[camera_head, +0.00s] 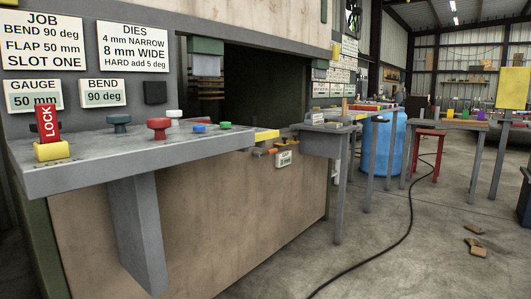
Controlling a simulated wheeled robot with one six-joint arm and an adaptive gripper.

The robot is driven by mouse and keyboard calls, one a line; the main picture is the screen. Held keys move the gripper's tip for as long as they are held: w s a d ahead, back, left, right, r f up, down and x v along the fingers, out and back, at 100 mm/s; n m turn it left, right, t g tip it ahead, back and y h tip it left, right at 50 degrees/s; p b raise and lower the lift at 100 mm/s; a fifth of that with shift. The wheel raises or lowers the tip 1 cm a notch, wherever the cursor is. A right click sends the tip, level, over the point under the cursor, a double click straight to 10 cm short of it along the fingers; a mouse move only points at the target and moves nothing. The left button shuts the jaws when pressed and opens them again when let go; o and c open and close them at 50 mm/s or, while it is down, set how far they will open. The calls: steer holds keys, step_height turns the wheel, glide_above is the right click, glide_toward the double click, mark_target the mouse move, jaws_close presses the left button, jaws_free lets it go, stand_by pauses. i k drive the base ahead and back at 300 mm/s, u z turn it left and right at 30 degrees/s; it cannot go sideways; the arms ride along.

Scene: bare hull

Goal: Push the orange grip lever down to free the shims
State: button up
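A small orange bar (265,152), which looks like the grip lever, sticks out from the front of the machine below the opening. A second small orange and grey piece (287,142) sits just right of it, and a white tag (284,159) hangs below. They are too small to tell the lever's exact tilt. I cannot make out the shims. My gripper is not in view.
A grey shelf (100,165) juts out at left with a red LOCK handle (47,122) and red, green and blue knobs. Grey tables and a blue barrel (383,145) stand right. A black cable (400,235) crosses the otherwise mostly open floor.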

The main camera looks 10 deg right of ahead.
mark_target(254, 154)
steer(key=z, duration=0.25)
steer(key=i, duration=2.95)
